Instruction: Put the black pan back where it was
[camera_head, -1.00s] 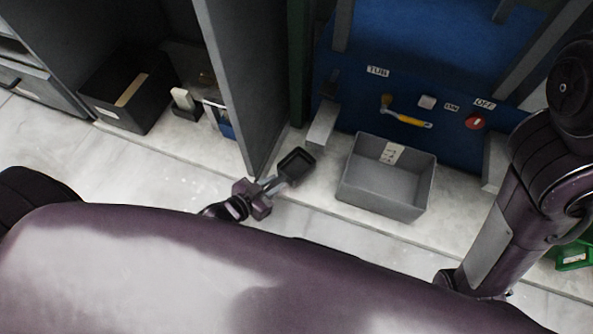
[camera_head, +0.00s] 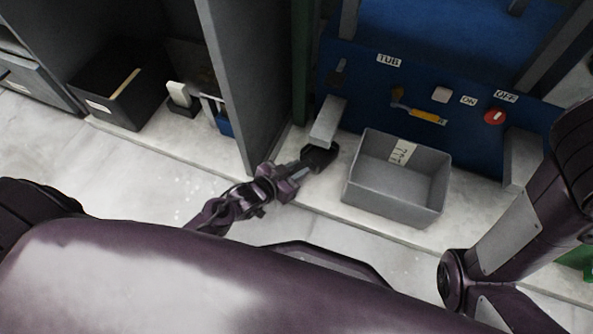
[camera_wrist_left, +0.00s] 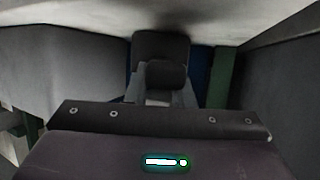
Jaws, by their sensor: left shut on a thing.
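The black pan (camera_head: 321,157) is at the end of my left gripper (camera_head: 300,168), low in front of the blue press and beside a grey bracket. The gripper is shut on the pan. In the left wrist view the dark pan (camera_wrist_left: 161,48) lies straight ahead, beyond the gripper (camera_wrist_left: 160,97). I cannot tell whether the pan touches the ledge below it. My right arm shows at the right, but its gripper is out of view.
A grey bin (camera_head: 398,180) stands on the ledge just right of the pan. The grey bracket (camera_head: 327,122) juts out above it. A grey upright panel (camera_head: 232,85) is on the left, with a black box (camera_head: 121,96) beyond it. The blue press (camera_head: 430,100) is behind.

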